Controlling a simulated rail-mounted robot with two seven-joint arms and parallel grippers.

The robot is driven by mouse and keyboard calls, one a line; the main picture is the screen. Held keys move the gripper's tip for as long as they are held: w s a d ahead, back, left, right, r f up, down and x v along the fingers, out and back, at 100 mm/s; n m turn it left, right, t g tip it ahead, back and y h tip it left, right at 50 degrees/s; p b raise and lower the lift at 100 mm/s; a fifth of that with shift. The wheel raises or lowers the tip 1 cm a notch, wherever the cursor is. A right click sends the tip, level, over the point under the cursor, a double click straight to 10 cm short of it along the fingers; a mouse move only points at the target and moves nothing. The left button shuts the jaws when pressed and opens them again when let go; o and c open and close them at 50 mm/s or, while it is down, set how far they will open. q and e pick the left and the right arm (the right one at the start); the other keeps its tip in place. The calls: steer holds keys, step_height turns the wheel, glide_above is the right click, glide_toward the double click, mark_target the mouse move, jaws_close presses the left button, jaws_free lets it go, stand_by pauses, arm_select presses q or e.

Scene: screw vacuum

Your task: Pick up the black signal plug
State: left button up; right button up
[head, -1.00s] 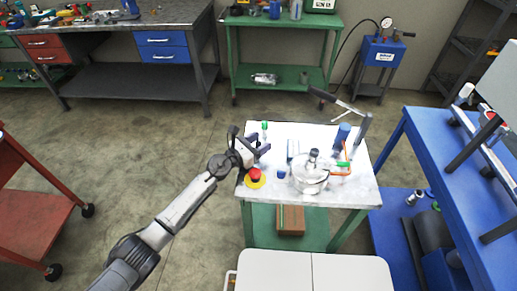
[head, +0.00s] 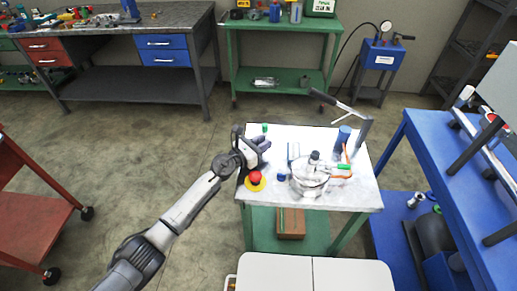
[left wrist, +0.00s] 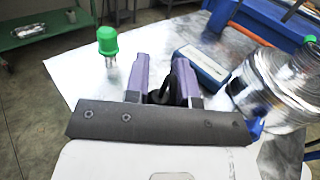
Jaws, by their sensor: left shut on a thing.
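My left gripper (head: 262,148) is over the left part of the small white-topped table (head: 350,193). In the left wrist view its two purple fingers (left wrist: 165,78) are shut on the black signal plug (left wrist: 176,82), a small black piece with a looped top. The fingers hide much of the plug, and I cannot tell whether it touches the table. In the head view the gripper hides it. My right gripper is not in view.
A green-capped plug (left wrist: 107,42) stands left of the fingers. A blue-grey box (left wrist: 201,68) lies close on their right, beside a shiny metal vessel (head: 311,175). A red button on a yellow base (head: 255,180) sits at the table's left front.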

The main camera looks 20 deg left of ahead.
arm_select(q)
steer(key=shift+r+p, duration=0.4)
steer(key=shift+r, duration=0.1)
step_height(320, 180, up, 4)
steer(key=p, duration=0.2)
steer(key=shift+f+p, duration=0.25)
steer(key=shift+p, duration=0.1)
steer(key=d+r+p, duration=0.6)
steer(key=d+p, duration=0.4)
steer(key=d, duration=0.1)
steer(key=shift+s+d+r+p, duration=0.25)
steer(key=shift+d+p, duration=0.05)
steer(key=shift+d, duration=0.1)
steer(key=shift+r, duration=0.1)
